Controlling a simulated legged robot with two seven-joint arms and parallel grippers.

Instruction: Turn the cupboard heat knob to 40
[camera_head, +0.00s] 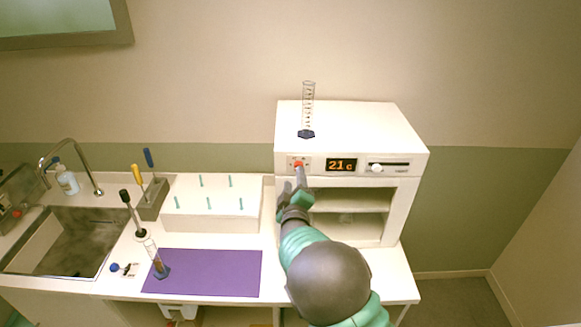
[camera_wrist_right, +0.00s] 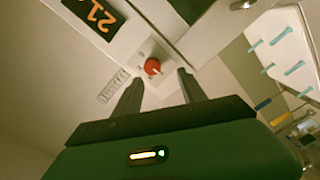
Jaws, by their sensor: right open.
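The white heat cupboard (camera_head: 350,125) stands at the back right of the table. Its red heat knob (camera_head: 298,164) is on the front panel, left of the display (camera_head: 341,165), which reads 21 C. My right gripper (camera_head: 299,181) is just in front of the knob. In the right wrist view the knob (camera_wrist_right: 153,67) lies a little beyond the two open fingertips (camera_wrist_right: 160,76), roughly between them, with nothing held. Part of the display (camera_wrist_right: 97,12) also shows there, rotated. My left gripper is not in view.
A graduated cylinder (camera_head: 308,105) stands on the cupboard top. A white rack with teal pegs (camera_head: 212,225), a purple mat (camera_head: 205,280) with another cylinder (camera_head: 160,266), a tool holder (camera_head: 152,200) and a sink (camera_head: 55,240) lie left. A slider (camera_head: 390,167) is right of the display.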

